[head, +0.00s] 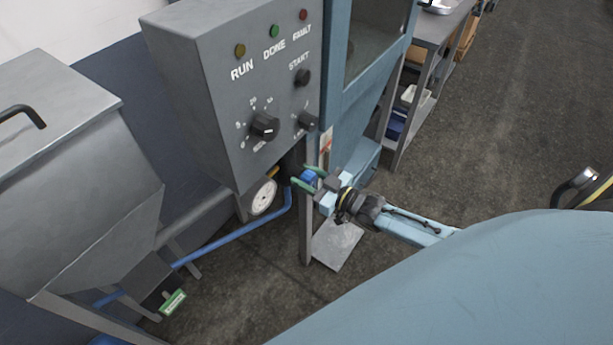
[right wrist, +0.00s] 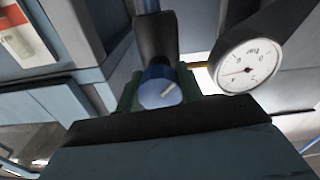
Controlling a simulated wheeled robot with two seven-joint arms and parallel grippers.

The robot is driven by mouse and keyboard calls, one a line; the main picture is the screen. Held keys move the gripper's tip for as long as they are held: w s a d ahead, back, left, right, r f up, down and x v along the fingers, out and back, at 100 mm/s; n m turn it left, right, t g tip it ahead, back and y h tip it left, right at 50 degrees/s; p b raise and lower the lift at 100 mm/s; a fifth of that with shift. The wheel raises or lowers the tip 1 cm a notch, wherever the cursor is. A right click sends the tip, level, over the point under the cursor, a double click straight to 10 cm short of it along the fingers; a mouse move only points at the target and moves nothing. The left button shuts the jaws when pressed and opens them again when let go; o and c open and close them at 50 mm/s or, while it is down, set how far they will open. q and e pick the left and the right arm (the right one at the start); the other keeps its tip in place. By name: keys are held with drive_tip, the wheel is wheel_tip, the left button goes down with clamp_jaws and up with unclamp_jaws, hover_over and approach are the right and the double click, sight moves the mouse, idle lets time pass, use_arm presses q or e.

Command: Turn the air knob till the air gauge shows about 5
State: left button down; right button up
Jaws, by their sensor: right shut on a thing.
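The blue air knob (right wrist: 158,88) sits under a dark fitting below the control box, with a pale mark pointing to the upper right in the right wrist view. My right gripper (head: 309,178) is shut on it, with the green fingers on either side of the knob. The air gauge (right wrist: 249,66) is a round white dial just right of the knob in that view. Its red needle points left and slightly down; the numbers are too small to read surely. In the head view the gauge (head: 263,197) hangs left of the gripper, under the box. My left gripper is not in view.
The grey control box (head: 235,90) with lamps and black knobs stands directly above the gripper. A blue pipe (head: 235,237) runs down left from the gauge area. A blue machine frame (head: 350,115) stands behind. A grey hopper (head: 80,190) fills the left; open floor lies right.

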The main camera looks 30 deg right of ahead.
drive_tip(key=o, duration=1)
drive_tip(key=v, duration=1.3)
drive_tip(key=shift+s, duration=0.2)
drive_tip(key=shift+f, duration=0.1)
